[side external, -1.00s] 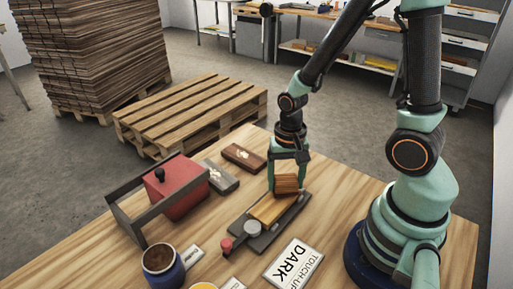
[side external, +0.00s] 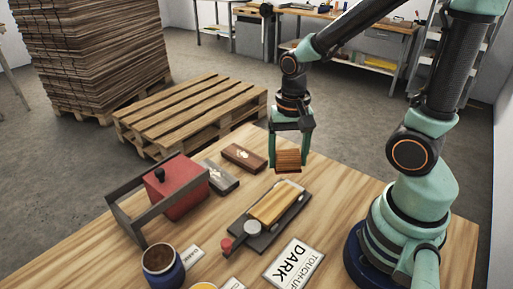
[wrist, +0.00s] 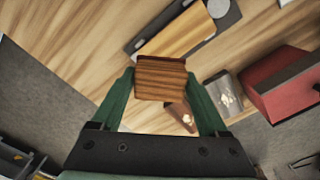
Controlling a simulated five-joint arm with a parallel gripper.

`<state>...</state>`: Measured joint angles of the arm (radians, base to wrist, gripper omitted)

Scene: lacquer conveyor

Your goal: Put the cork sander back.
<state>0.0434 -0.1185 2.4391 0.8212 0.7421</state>
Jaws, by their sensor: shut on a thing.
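My gripper (side external: 289,158) is shut on a brown wood-grained block (side external: 288,162) and holds it in the air above the table's far right part. In the wrist view the block (wrist: 160,78) sits between the two green fingers. I cannot tell from its look whether it is cork. A pale wooden strip (side external: 277,204) lies on a black tray (side external: 262,240) just nearer than the block. Two flat blocks with pale emblems, one dark brown (side external: 243,157) and one grey (side external: 221,177), lie on the table left of my gripper.
A blue pot (side external: 162,268) and a "DARK" card (side external: 294,264) are at the front. A slatted pallet (side external: 190,112) is on the floor beyond. Bare tabletop surrounds the spot below the block.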

